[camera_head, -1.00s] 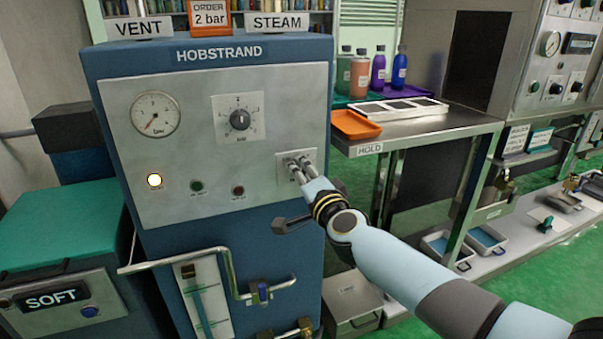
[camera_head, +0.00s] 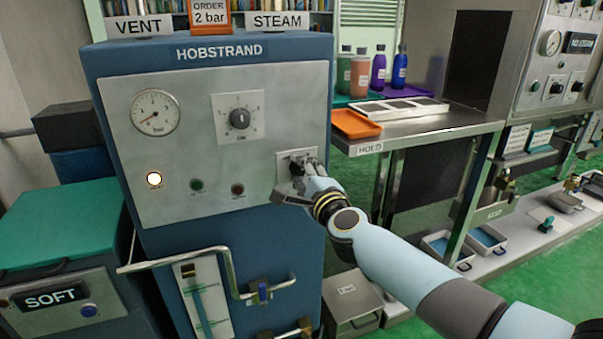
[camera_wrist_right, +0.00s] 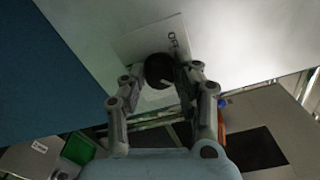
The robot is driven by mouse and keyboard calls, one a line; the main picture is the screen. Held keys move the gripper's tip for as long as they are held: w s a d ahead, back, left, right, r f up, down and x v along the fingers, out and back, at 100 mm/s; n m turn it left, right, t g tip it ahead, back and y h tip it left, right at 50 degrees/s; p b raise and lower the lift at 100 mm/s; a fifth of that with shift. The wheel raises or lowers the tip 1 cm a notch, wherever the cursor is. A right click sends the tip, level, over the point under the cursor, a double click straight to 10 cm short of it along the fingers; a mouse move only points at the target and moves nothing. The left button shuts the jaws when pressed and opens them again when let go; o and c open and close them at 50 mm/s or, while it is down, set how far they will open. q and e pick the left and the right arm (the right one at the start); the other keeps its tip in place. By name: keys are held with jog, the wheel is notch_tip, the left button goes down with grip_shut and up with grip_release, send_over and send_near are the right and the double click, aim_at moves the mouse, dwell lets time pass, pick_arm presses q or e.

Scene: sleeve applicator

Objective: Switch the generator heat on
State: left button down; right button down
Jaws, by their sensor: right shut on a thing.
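The blue HOBSTRAND generator (camera_head: 220,53) stands at the left of the head view with a light grey front panel (camera_head: 190,100). A small white switch plate (camera_head: 284,158) sits at the panel's lower right. My right gripper (camera_head: 299,166) is at this plate, shut on the dark round switch knob. In the right wrist view the knob (camera_wrist_right: 158,70) shows between the fingers of the gripper (camera_wrist_right: 172,84), in front of the white plate with partly readable lettering. The knob's pointer direction is hard to tell. My left gripper is not in view.
The panel also has a pressure gauge (camera_head: 155,112), a larger dial (camera_head: 240,118), a lit lamp (camera_head: 154,179) and two unlit lamps (camera_head: 196,184). Pipes (camera_head: 225,265) run below. A steel table (camera_head: 440,122) with an orange tray (camera_head: 356,124) stands close on the right.

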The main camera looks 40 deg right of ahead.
jog(key=shift+f, duration=0.1)
dwell(0.4)
jog(key=c, duration=1)
grip_release()
jog(key=shift+s, duration=0.1)
jog(key=v, duration=1.2)
